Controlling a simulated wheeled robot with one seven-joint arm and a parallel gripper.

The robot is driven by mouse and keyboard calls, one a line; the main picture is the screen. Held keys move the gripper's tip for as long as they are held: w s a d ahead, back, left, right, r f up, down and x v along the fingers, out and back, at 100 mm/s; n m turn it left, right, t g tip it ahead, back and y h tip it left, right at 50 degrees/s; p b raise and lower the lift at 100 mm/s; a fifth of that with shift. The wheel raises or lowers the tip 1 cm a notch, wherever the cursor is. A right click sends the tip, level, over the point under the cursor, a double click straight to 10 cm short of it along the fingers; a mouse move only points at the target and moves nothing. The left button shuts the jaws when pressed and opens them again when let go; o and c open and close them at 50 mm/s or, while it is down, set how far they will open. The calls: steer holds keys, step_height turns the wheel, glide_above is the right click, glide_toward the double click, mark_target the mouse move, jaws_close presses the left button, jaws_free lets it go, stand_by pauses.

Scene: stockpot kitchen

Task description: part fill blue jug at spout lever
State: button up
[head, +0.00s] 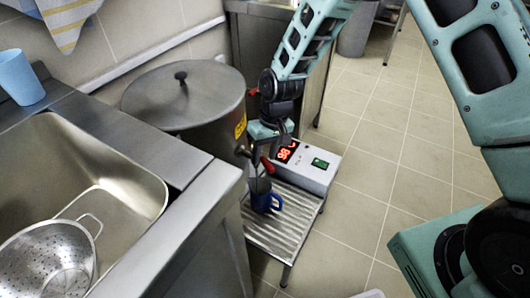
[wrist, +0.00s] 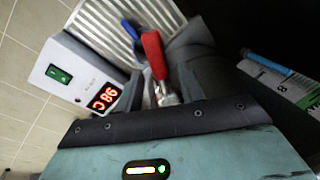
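The blue jug (head: 264,199) stands upright on the ribbed metal tray (head: 288,238), below the stockpot's spout, its handle toward the right. How full it is cannot be seen. The red spout lever (head: 267,165) is just above the jug; it also shows in the wrist view (wrist: 154,54), with part of the blue jug (wrist: 130,29) beyond it. My gripper (head: 268,150) is above the jug at the lever. In the wrist view its dark fingers are apart, with the lever and steel valve showing between them. I cannot tell whether they touch.
The lidded stockpot (head: 185,95) stands behind the spout. A control box (head: 308,165) with a red display, apparently reading 98 C, is beside the tray. A sink (head: 105,165) with a colander (head: 48,262) and a light-blue cup (head: 20,77) are at left.

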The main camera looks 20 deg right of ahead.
steer(key=shift+r, duration=0.1)
steer(key=d+r+p, duration=0.2)
steer(key=d+r, duration=0.1)
steer(key=r, duration=1.4)
steer(key=shift+w+d, duration=0.15)
steer(key=shift+w, duration=0.25)
steer(key=shift+f, duration=0.1)
stand_by(0.6)
